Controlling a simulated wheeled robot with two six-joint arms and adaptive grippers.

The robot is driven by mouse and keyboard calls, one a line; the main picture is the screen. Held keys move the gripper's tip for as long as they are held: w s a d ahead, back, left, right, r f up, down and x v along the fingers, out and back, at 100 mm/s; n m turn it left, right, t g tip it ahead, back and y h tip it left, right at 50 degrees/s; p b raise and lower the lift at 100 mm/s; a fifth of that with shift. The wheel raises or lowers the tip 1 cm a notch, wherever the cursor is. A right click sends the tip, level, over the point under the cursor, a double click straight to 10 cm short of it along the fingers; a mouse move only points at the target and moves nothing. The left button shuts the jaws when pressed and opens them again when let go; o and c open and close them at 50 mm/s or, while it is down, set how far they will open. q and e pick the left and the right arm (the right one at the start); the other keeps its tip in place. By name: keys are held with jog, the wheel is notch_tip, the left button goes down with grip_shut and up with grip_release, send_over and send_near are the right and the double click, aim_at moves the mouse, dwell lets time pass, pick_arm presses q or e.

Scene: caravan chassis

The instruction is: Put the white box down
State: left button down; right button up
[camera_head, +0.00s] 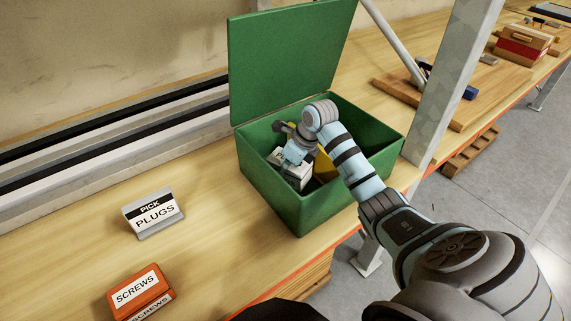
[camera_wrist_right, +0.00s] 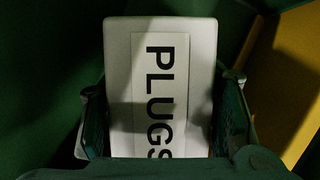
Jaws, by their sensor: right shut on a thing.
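The white box (camera_head: 290,170) is inside the open green box (camera_head: 300,213), low down near its left side. In the right wrist view the white box (camera_wrist_right: 160,60) fills the middle, and its label reads PLUGS. My right gripper (camera_head: 291,147) reaches down into the green box. Its two fingers (camera_wrist_right: 165,125) are shut on the white box, one on each side. Whether the white box touches the floor of the green box cannot be told. My left gripper is not in view.
The green lid (camera_head: 290,55) stands open at the back. A yellow thing (camera_head: 325,166) lies beside the white box, also inside. A PICK PLUGS sign (camera_head: 154,213) and an orange SCREWS box (camera_head: 139,293) stand on the bench to the left. A metal post (camera_head: 450,80) rises at right.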

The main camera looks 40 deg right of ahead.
jog(key=shift+s+f+b, duration=0.1)
jog(key=shift+f+b, duration=0.5)
jog(key=shift+f, duration=0.55)
jog(key=shift+f+b, duration=0.35)
jog(key=shift+f, duration=0.15)
jog(key=o, duration=1.6)
jog(key=shift+o, duration=0.2)
